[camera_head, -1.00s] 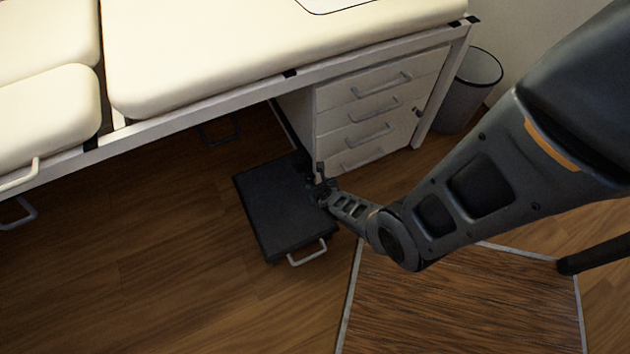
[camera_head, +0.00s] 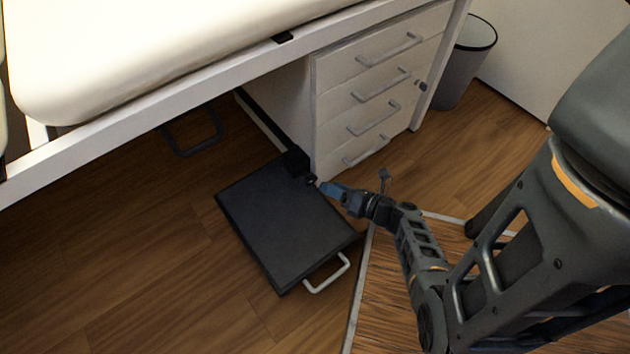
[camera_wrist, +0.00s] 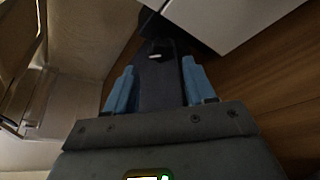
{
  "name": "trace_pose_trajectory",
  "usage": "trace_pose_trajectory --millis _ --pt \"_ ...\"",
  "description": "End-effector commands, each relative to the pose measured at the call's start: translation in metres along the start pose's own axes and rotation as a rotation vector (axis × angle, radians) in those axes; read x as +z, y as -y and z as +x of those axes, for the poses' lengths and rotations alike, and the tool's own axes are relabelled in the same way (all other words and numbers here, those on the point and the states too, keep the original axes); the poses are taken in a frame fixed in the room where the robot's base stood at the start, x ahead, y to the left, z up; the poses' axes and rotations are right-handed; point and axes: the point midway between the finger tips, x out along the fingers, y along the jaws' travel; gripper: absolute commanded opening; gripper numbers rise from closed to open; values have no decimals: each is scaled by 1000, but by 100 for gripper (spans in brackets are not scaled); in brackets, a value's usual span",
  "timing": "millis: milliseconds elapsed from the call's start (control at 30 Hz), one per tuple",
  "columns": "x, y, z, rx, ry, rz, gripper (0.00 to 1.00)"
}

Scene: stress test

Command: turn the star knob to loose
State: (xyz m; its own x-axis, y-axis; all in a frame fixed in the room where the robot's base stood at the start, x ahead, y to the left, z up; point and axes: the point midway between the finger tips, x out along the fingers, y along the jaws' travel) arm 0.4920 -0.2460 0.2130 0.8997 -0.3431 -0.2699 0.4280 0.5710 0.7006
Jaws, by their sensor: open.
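I cannot clearly make out a star shape. A small dark block (camera_head: 297,163) stands at the far corner of the black platform (camera_head: 270,225), by the foot of the drawer cabinet, with a small dark part (camera_head: 311,181) on its near side that may be the knob. My gripper (camera_head: 326,188) has blue fingers and points left at this part, close to it; I cannot tell whether they touch. In the wrist view my gripper (camera_wrist: 158,75) is open, fingers apart, with a dark surface and a small pale highlight between and beyond them.
The white drawer cabinet (camera_head: 330,135) stands close behind my gripper under the cream padded bed (camera_head: 150,50). A pale handle (camera_head: 327,274) sticks out from the platform's front. A grey bin (camera_head: 465,65) stands at the back right. Wooden floor (camera_head: 130,250) lies open at left.

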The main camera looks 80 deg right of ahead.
Motion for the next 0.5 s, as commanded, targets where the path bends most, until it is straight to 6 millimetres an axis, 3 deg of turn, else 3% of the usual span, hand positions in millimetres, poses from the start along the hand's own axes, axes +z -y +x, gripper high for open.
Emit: trace_pose_trajectory --millis 300,500 --pt "-2 2 49 -1 -1 -1 54" --pt "-1 2 68 -2 -1 -1 54"
